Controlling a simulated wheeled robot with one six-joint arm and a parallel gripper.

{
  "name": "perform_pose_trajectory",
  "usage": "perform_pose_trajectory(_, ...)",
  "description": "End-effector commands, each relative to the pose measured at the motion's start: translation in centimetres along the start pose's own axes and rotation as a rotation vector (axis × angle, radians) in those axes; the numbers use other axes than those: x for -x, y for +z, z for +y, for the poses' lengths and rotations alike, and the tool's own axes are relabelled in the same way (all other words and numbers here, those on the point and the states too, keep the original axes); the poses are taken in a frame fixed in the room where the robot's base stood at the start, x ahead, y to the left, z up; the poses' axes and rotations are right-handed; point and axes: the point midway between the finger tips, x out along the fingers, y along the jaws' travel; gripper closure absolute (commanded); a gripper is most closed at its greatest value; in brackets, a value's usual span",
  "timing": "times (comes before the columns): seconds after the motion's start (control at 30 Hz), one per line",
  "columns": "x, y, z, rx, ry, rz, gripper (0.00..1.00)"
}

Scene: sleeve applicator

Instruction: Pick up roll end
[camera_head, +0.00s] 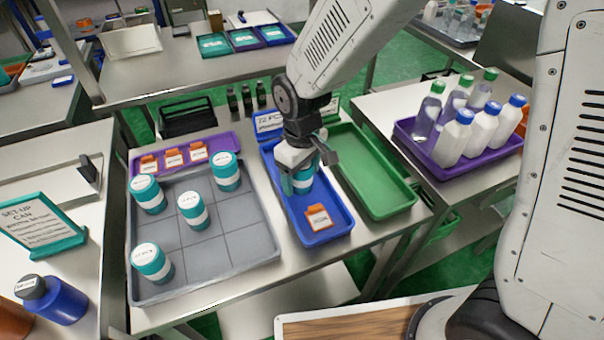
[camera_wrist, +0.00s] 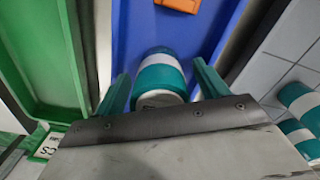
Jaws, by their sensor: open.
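No part that I can surely call a roll end shows. A teal-and-white can (camera_head: 302,184) stands in the blue tray (camera_head: 318,236). My gripper (camera_head: 305,174) is over it, fingers pointing down, and partly hides it. In the wrist view the can (camera_wrist: 161,76) lies between the two spread teal fingers of my gripper (camera_wrist: 160,76), with a visible gap on each side. The gripper is open and holds nothing. An orange piece with a white label (camera_head: 319,217) lies in the same tray, nearer the front; it also shows at the wrist view's top edge (camera_wrist: 179,5).
A grey gridded tray (camera_head: 215,255) with several similar cans is on the left. A purple tray (camera_head: 222,143) behind it holds three orange labelled pieces. An empty green tray (camera_head: 372,180) adjoins the blue one. Bottles fill a purple tray (camera_head: 440,170) at right.

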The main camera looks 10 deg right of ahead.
Motion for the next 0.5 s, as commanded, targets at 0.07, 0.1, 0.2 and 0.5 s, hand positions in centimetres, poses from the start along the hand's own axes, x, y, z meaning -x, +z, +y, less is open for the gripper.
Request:
perform_pose_trajectory(0.07,-0.35,0.02,-0.01,0.000,0.000,0.000,0.27)
perform_pose_trajectory(0.1,-0.40,0.01,-0.01,0.000,0.000,0.000,0.27)
perform_pose_trajectory(0.2,-0.38,0.00,-0.02,0.000,0.000,0.000,0.27)
perform_pose_trajectory(0.5,-0.36,0.01,-0.03,0.000,0.000,0.000,0.77)
